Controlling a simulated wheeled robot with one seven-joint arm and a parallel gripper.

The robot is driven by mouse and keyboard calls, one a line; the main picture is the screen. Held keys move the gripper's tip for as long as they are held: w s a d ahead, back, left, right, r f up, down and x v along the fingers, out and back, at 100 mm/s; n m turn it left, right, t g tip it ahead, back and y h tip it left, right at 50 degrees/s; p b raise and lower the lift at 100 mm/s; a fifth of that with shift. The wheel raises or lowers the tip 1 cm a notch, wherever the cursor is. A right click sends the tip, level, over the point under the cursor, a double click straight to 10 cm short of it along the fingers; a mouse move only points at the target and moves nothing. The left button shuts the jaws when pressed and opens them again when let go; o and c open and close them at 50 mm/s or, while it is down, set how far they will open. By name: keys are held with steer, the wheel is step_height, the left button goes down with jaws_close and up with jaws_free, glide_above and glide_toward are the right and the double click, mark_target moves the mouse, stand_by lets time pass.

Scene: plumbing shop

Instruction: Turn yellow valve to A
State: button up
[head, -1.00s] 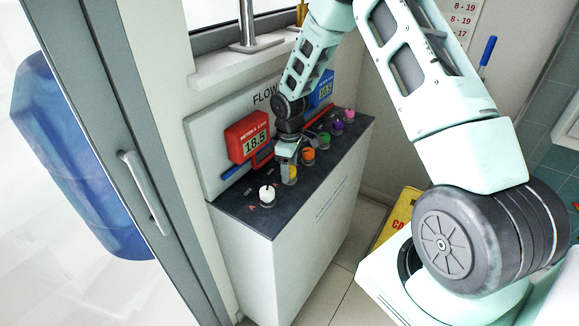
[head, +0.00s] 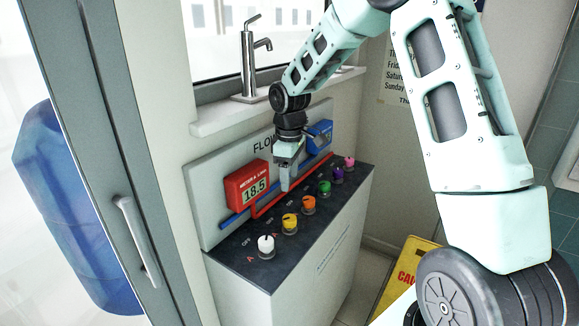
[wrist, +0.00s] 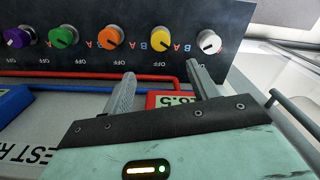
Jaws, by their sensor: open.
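The yellow valve (head: 290,222) is a round knob on the dark panel top, between the white and orange knobs. It also shows in the wrist view (wrist: 161,40), past my fingertips. Small letters A and B are printed around the knobs. My gripper (head: 286,184) is above the back part of the panel, above and behind the yellow knob and apart from it. In the wrist view its two fingers (wrist: 160,76) are spread with nothing between them.
White (head: 266,245), orange (head: 308,204), green (head: 324,187), purple (head: 338,174) and pink (head: 349,163) knobs share the row. A red meter (head: 247,187) reading 18.5 and a blue meter (head: 320,134) stand behind. A red pipe (wrist: 95,74) runs along the back.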

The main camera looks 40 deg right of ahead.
steer(key=shift+r, duration=1.8)
steer(key=s+a+r, duration=0.1)
steer(key=s+a, duration=0.5)
steer(key=a, duration=0.4)
steer(key=s+a+r, duration=0.1)
steer(key=s+a, duration=0.5)
steer(key=a, duration=0.4)
steer(key=s+a, duration=0.3)
steer(key=s, duration=0.6)
steer(key=s+a+f, duration=0.1)
steer(key=s+a, duration=0.2)
steer(key=s, duration=0.7)
steer(key=shift+a+f+n+y, duration=0.15)
steer(key=shift+a+n+y, duration=0.05)
steer(key=shift+n+y, duration=0.1)
